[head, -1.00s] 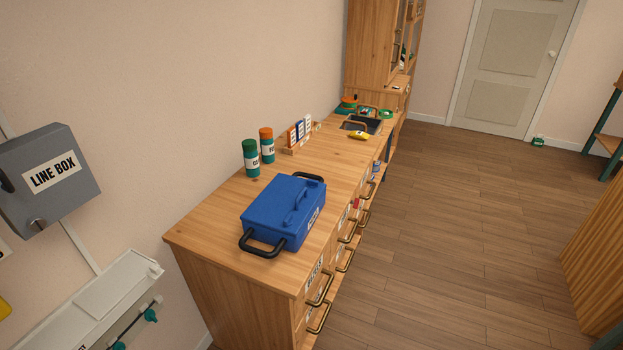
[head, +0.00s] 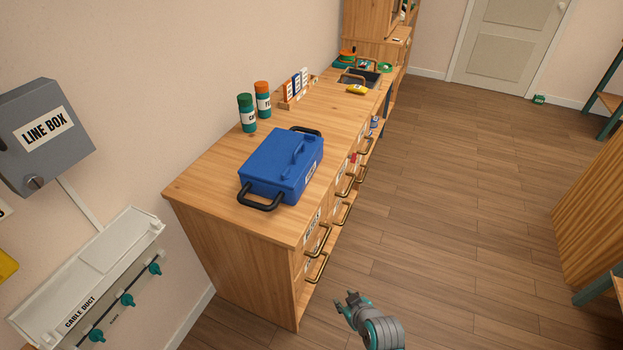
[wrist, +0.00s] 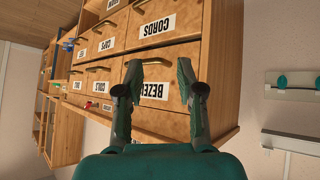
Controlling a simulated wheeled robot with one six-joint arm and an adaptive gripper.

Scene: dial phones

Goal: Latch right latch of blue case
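The blue case (head: 281,163) lies on the wooden cabinet top near its front end, with a black handle at each end and a blue handle on its lid. Its lid looks shut. Its latches are too small to tell apart in the head view, and the case does not show in the wrist view. My gripper (head: 350,299) is low in front of the cabinet's drawer side, apart from the case. In the wrist view its two fingers (wrist: 158,72) are spread apart with nothing between them, facing the drawer fronts.
The cabinet (head: 215,190) has labelled drawers with protruding brass handles (head: 318,268). Green and orange-topped canisters (head: 247,113) stand behind the case. A grey line box (head: 42,135) and a white cable duct (head: 90,275) are on the left wall. The floor (head: 450,200) on the right is clear.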

